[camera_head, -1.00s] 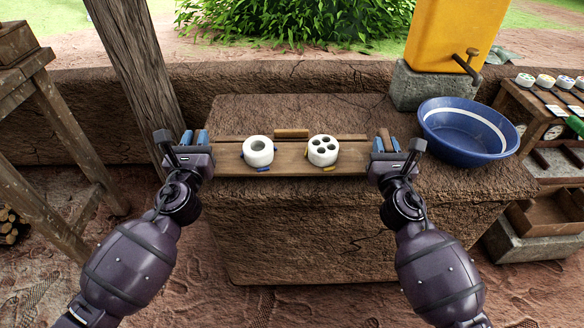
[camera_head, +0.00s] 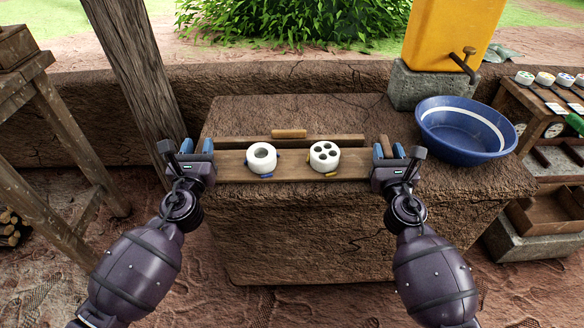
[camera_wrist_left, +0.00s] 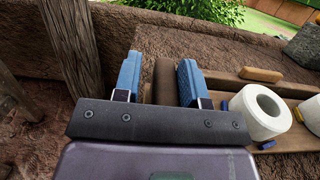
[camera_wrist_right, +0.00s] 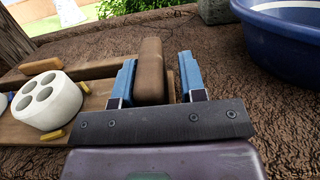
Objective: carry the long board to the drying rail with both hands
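The long board (camera_head: 293,167) lies level across my front between my two grippers, its near edge by the clay block's front edge. Whether it clears the block is hard to tell. A white ring-shaped piece (camera_head: 262,158) and a white piece with several holes (camera_head: 325,156) stand upright on it. My left gripper (camera_head: 196,146) is at the left end, its blue fingers on both sides of a brown handle (camera_wrist_left: 164,82). My right gripper (camera_head: 388,150) is at the right end, around another brown handle (camera_wrist_right: 150,72).
A wooden bar (camera_head: 350,140) with a small block (camera_head: 289,133) lies behind the board on the clay block (camera_head: 300,235). A blue basin (camera_head: 466,145) stands to the right. A wooden post (camera_head: 135,80) rises close behind my left gripper.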

